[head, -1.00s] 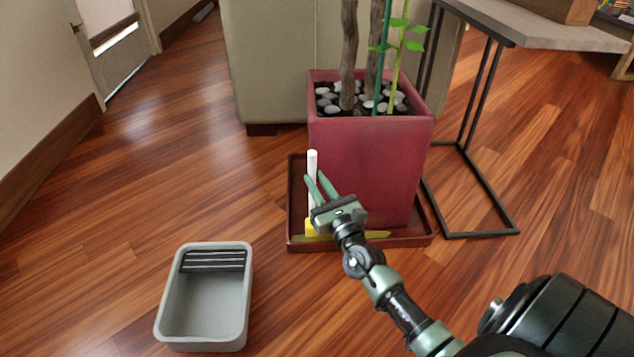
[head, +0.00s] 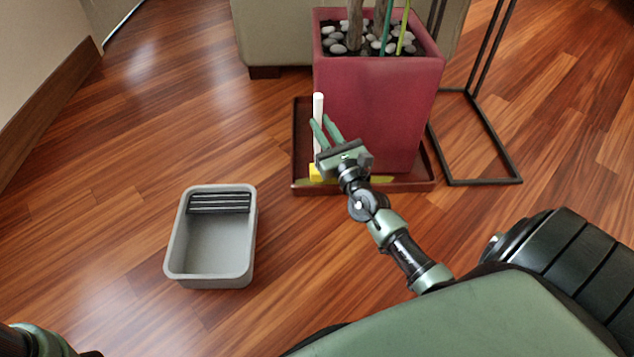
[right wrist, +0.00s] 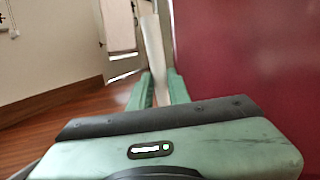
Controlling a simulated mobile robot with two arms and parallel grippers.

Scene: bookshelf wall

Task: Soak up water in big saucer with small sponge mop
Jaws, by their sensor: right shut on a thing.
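The small sponge mop has a white handle (head: 318,108) and a yellow sponge head (head: 315,172). It stands upright in the big saucer (head: 302,140), at its left front, beside the red pot. My right gripper (head: 322,130) is shut on the mop's white handle; the handle also shows between the fingers in the right wrist view (right wrist: 155,55). The saucer is a dark red square tray under the pot. A yellowish patch of water (head: 382,180) shows along its front floor, partly hidden by my gripper. My left gripper is out of view; only part of my left arm shows at the lower left.
A grey bucket (head: 250,240) with a dark ribbed wringer (head: 220,202) stands on the wooden floor, left of the saucer. The red pot (head: 385,115) holds a plant and pebbles. A black table frame (head: 485,182) stands at right, a sofa (head: 275,35) behind. Floor around the bucket is clear.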

